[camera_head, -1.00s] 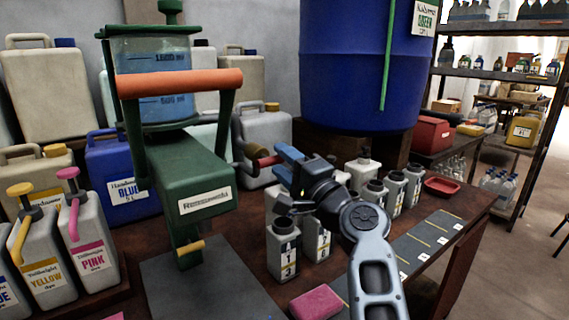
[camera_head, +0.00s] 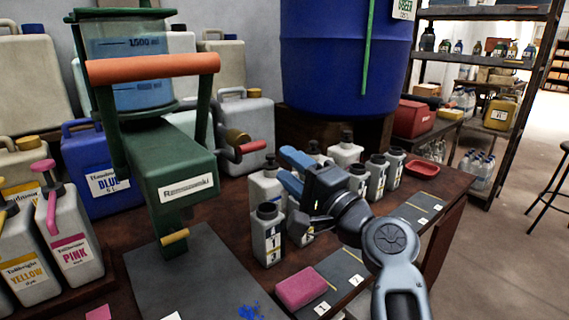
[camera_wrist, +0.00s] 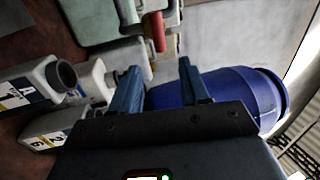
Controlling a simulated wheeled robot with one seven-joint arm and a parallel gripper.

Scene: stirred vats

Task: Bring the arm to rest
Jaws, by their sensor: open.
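My gripper (camera_head: 287,171) is open, with its blue fingers apart and nothing between them. In the head view it is above the table, over the several small grey bottles (camera_head: 267,236) and to the right of the green dispenser (camera_head: 186,180). In the wrist view the two blue fingers of my gripper (camera_wrist: 158,88) stand apart. Behind them lie the blue barrel (camera_wrist: 262,95) and, at left, small grey bottles (camera_wrist: 45,82). Whether a finger touches a bottle behind it cannot be told.
A pink sponge (camera_head: 300,287) lies at the table's front. A dark strip with numbered labels (camera_head: 410,215) runs to its right. Pink (camera_head: 70,230) and blue (camera_head: 100,175) dye jugs stand left. The blue barrel (camera_head: 340,70) stands behind. Open floor (camera_head: 500,250) is at right.

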